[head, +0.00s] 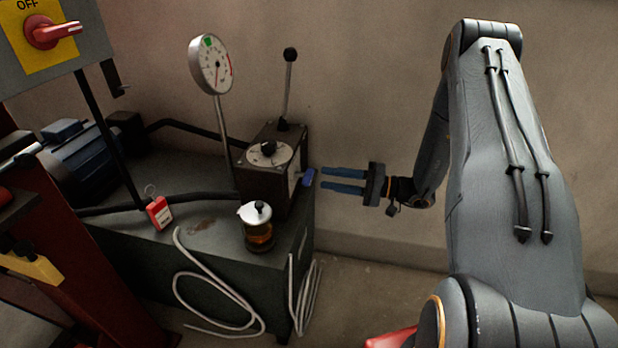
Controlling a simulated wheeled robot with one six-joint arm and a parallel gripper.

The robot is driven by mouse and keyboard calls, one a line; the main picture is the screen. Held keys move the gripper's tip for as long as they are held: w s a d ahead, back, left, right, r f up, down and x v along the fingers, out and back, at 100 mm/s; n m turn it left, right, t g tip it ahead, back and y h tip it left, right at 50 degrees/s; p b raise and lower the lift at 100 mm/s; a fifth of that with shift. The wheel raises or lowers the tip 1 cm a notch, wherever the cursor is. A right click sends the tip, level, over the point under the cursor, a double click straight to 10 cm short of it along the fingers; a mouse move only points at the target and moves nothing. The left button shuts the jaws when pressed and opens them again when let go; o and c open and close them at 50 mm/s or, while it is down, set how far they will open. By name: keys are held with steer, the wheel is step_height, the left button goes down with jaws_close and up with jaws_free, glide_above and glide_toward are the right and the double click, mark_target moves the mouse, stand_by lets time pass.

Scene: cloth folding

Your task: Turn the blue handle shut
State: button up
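The small blue handle (309,176) sticks out from the right side of a dark valve box (262,180). My gripper (322,179) comes in from the right, with its two blue fingers pointing left. The fingers are apart and nothing shows between them. Their tips are just right of the blue handle, roughly level with it. I cannot tell from this one view how far apart in depth the tips and the handle are.
The valve box stands on a dark green tank (190,240) beside a gauge (211,65) on a stem. An upright lever (289,85) rises behind the box, and a glass-bodied cap (257,225) stands in front. A red tag lock (159,212) lies left. Pale cables hang down the tank.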

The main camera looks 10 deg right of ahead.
mark_target(312, 176)
steer(key=x, duration=0.7)
steer(key=shift+s+r, duration=0.1)
steer(key=shift+c, duration=0.2)
jaws_close()
